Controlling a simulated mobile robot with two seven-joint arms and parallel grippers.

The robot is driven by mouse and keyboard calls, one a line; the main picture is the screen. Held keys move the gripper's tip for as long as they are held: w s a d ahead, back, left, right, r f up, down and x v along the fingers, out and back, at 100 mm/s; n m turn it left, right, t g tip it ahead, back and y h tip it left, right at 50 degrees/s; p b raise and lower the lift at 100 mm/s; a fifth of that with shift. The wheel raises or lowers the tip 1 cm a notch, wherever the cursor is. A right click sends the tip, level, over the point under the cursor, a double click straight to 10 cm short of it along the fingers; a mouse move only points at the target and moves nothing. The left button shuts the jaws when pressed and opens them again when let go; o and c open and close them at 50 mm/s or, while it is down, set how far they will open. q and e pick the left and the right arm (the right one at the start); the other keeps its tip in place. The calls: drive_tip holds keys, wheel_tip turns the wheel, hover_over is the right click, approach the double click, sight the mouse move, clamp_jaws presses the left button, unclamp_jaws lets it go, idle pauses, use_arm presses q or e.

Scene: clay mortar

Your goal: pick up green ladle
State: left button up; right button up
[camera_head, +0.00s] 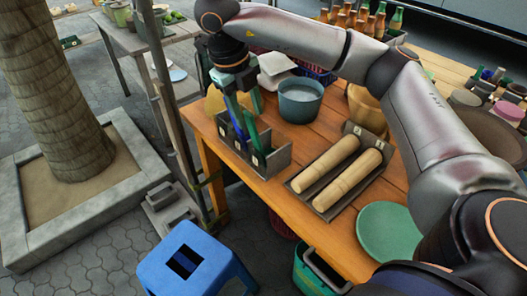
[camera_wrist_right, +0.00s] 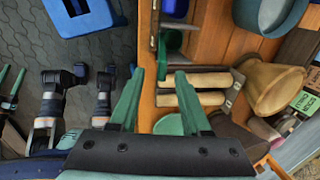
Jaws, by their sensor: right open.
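A grey holder (camera_head: 278,158) stands near the table's left edge with a blue and a green utensil upright in it. The green one, which I take as the green ladle (camera_head: 251,132), shows its handle; its lower end is hidden in the holder. In the right wrist view the green ladle (camera_wrist_right: 173,41) lies ahead, between the lines of the two fingers. My right gripper (camera_head: 243,104) is over the holder, pointing down, and its fingers (camera_wrist_right: 155,72) are apart with nothing held. I cannot tell whether a finger touches the handle.
A grey tray with two rolling pins (camera_head: 330,178) lies right of the holder. A teal pot (camera_head: 300,98) stands behind it, and a green plate (camera_head: 388,230) lies at the front. A thin post stands left of the table. A blue stool (camera_head: 190,262) is on the floor.

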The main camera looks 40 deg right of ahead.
sight(255, 141)
drive_tip(key=x, duration=0.8)
drive_tip(key=shift+w+d+f, duration=0.1)
drive_tip(key=shift+w+f, duration=0.15)
drive_tip(key=shift+w, duration=0.15)
clamp_jaws()
idle(1.0)
